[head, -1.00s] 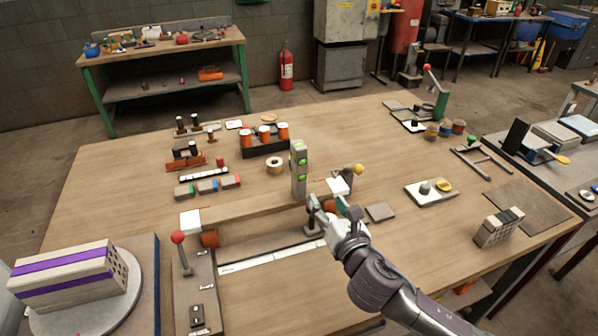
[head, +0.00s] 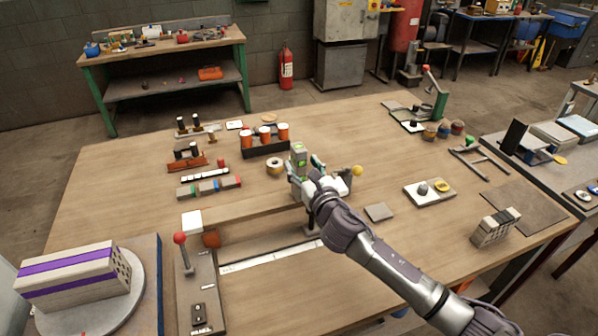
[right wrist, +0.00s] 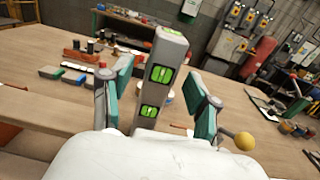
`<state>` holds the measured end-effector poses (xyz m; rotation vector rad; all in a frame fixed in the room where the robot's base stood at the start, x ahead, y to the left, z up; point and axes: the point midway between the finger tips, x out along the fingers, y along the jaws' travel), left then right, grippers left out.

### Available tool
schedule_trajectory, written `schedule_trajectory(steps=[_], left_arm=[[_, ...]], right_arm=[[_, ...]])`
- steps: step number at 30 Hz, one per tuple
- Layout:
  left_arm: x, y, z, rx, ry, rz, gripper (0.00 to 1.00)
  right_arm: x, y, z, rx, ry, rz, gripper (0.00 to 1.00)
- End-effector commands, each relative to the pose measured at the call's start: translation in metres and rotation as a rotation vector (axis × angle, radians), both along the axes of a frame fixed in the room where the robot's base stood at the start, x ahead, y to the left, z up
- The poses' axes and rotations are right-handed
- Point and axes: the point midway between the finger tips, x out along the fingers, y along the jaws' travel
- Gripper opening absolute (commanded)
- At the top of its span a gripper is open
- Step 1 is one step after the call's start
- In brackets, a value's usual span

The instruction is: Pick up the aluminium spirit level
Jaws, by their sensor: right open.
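The aluminium spirit level (head: 298,154) stands upright on the table, grey with green vials. In the head view my right gripper covers its lower part. In the right wrist view the level (right wrist: 158,90) stands between the two teal-padded fingers of my right gripper (right wrist: 160,98). The gripper (head: 307,172) is open, with a gap visible between each pad and the level. The level's foot is hidden. My left gripper is not in view.
A yellow ball knob (head: 357,170) is close on the gripper's right.

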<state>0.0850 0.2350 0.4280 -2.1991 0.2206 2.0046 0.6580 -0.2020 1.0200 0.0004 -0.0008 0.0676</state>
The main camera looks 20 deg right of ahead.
Motion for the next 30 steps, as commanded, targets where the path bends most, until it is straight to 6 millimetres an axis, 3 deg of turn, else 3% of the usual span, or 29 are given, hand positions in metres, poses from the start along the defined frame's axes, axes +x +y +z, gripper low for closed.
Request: schedule_trajectory(steps=[6, 14, 24, 30], left_arm=[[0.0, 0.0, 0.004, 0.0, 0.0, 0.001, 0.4], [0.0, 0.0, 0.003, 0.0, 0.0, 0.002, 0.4], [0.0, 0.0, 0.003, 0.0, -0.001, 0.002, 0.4], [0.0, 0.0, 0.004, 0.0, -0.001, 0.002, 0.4]], right_arm=[[0.026, 0.002, 0.001, 0.0, -0.001, -0.001, 0.6], [0.027, 0.002, 0.0, 0.0, 0.0, -0.001, 0.59], [0.027, 0.002, 0.0, 0.0, 0.0, -0.001, 0.02], [0.027, 0.002, 0.001, 0.0, -0.002, 0.0, 0.0]])
